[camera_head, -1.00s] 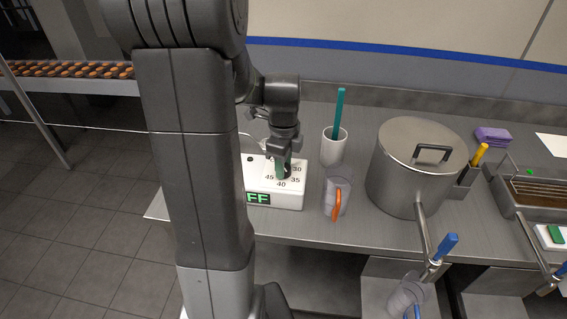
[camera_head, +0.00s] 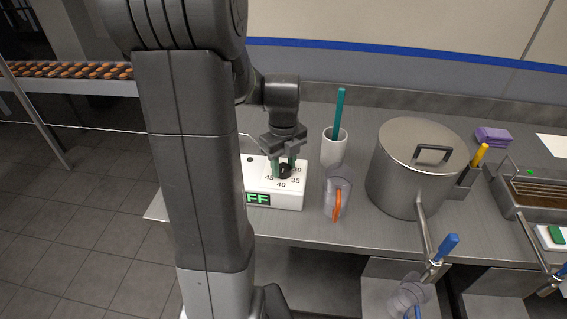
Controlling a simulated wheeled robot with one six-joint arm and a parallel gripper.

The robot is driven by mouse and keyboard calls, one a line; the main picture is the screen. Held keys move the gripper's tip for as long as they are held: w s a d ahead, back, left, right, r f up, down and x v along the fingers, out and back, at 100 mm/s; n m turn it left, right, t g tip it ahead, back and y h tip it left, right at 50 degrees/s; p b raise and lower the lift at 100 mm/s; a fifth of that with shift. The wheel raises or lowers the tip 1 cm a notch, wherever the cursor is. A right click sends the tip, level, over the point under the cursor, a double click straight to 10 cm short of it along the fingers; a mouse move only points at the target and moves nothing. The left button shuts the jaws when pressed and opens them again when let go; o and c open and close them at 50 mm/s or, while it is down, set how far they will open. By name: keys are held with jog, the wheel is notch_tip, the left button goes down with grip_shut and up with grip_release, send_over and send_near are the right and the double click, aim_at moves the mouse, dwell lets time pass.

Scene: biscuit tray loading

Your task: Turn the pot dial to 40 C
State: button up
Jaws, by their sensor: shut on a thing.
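The white control box (camera_head: 292,201) stands on the steel counter just right of my arm. Its black dial (camera_head: 285,172) is on the top face, with the marks 30, 35, 40 and 45 around it. My gripper (camera_head: 283,167) points down over the box, its green-tipped fingers shut on the dial from both sides. The dial's pointer is too small and covered to read. The green display (camera_head: 258,198) shows "FF", its left part hidden behind my arm. The lidded steel pot (camera_head: 392,178) stands to the right.
A white cup (camera_head: 333,150) with a teal stick and a clear jug (camera_head: 338,190) with an orange handle stand close right of the box. A tap with a blue handle (camera_head: 447,244) is at the pot's front. A purple block (camera_head: 493,137) lies at the back right.

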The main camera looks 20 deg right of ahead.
aim_at(283, 167)
jog(key=shift+r, duration=0.1)
jog(key=o, duration=1)
notch_tip(283, 167, up, 14)
jog(key=shift+f, duration=0.15)
dwell(0.3)
notch_tip(283, 167, down, 14)
jog(key=shift+r, duration=0.1)
dwell(0.5)
